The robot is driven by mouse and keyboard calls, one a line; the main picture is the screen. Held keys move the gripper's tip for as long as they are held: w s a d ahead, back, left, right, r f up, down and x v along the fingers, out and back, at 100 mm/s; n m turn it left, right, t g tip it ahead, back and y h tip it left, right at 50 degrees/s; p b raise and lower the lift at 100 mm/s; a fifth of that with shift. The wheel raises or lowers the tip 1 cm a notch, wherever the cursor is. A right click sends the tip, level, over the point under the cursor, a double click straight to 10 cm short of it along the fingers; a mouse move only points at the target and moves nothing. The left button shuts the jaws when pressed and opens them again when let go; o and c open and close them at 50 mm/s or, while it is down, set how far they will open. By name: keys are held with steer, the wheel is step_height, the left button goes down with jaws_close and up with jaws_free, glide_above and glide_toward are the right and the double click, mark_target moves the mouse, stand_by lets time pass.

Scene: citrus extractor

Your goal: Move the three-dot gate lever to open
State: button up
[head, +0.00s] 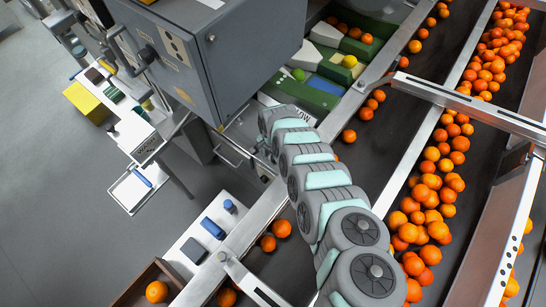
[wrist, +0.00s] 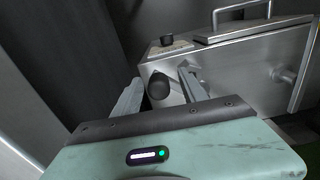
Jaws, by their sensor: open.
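In the wrist view, my gripper (wrist: 160,77) is open, with one finger on each side of a round black knob (wrist: 158,86). The knob projects from the front of a steel housing (wrist: 225,72). I cannot tell whether either finger touches it. A small plate with dark marks (wrist: 170,48) lies on top of the housing, beside a black cap (wrist: 167,40). The dots are too small to count, so I cannot confirm which lever this is.
In the wrist view, a lid handle (wrist: 243,13) and a side fitting (wrist: 284,75) are to the right. In the head view, conveyors carry oranges (head: 430,190) at the right. Dark handles (head: 125,50) project from the cabinet. A side table (head: 135,185) stands left.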

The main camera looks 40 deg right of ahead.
jaws_close()
stand_by(0.4)
stand_by(0.9)
